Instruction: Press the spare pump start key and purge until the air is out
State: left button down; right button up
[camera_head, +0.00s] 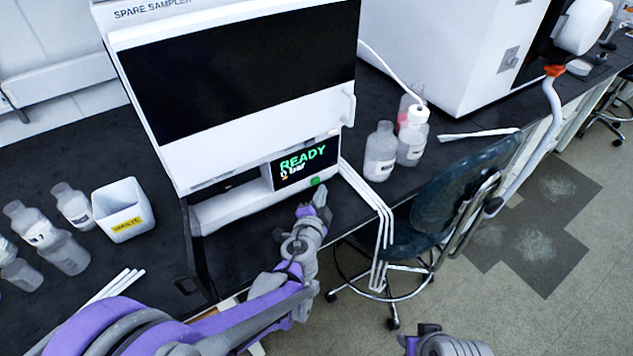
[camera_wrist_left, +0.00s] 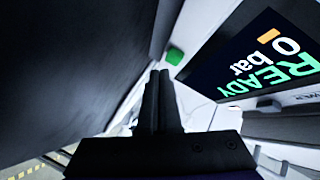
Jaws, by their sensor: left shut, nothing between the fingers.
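The spare stack (camera_head: 245,150) stands on the dark bench, labelled "SPARE SAMPLER" at its top. Its lowest module has a small display (camera_head: 305,163) reading READY and 0 bar; the display also shows large in the left wrist view (camera_wrist_left: 262,60). A green key (camera_head: 317,181) sits on the module's front just below the display, and it shows in the left wrist view (camera_wrist_left: 174,56). My left gripper (camera_head: 320,196) is shut and empty, just in front of and below the green key. A small gap seems to lie between fingertips (camera_wrist_left: 158,76) and key; contact is not clear.
A white labelled box (camera_head: 122,209) and several bottles stand left of the stack. More bottles (camera_head: 381,152) stand right, near white tubes (camera_head: 372,200) hanging over the bench edge. A dark stool (camera_head: 450,205) stands by the bench. Part of my right arm shows at the bottom.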

dwell(0.5)
pick_arm(q)
jog(key=shift+w+a, duration=0.25)
jog(key=shift+w, duration=0.1)
jog(key=shift+w+a, duration=0.3)
jog(key=shift+w, duration=0.1)
dwell(0.8)
jog(key=shift+s+d+p, duration=0.5)
jog(key=shift+s+p, duration=0.1)
jog(key=shift+s, duration=0.1)
